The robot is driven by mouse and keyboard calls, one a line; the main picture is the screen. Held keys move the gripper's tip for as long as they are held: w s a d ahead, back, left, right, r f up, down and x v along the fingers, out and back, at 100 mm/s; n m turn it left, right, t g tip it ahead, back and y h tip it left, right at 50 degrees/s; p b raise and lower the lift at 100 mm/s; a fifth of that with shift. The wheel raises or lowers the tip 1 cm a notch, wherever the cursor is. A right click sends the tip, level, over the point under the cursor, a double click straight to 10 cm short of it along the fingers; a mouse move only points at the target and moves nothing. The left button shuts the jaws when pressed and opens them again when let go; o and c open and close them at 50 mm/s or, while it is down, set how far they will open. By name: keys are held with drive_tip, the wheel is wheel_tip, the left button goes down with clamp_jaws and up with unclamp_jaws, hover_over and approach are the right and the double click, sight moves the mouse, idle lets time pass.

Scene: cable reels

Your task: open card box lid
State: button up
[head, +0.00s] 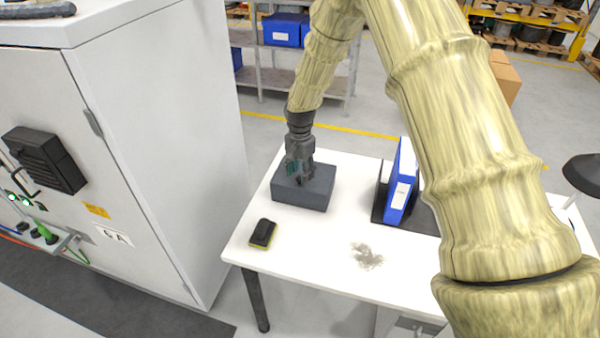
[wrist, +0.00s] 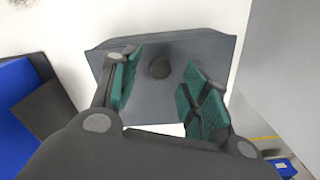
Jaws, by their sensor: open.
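The card box (head: 302,192) is a dark grey box on the white table's far left part, with its lid on and looking shut. In the wrist view the grey lid (wrist: 205,55) fills the middle and bears a round dark knob (wrist: 158,68). My gripper (head: 299,178) points down over the box. In the wrist view its green-padded fingers (wrist: 157,88) are apart, one on each side of the knob, with clear space around it. The knob is hidden by the gripper in the head view. I cannot tell the exact height of the fingertips above the lid.
A black and yellow sponge (head: 262,234) lies on the white table (head: 310,255) near its left edge. A grey smudge (head: 366,256) marks the tabletop. A blue binder (head: 401,185) stands right of the box. A grey cabinet (head: 150,130) stands left of the table.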

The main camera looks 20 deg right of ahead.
drive_tip(key=shift+f, duration=0.75)
clamp_jaws()
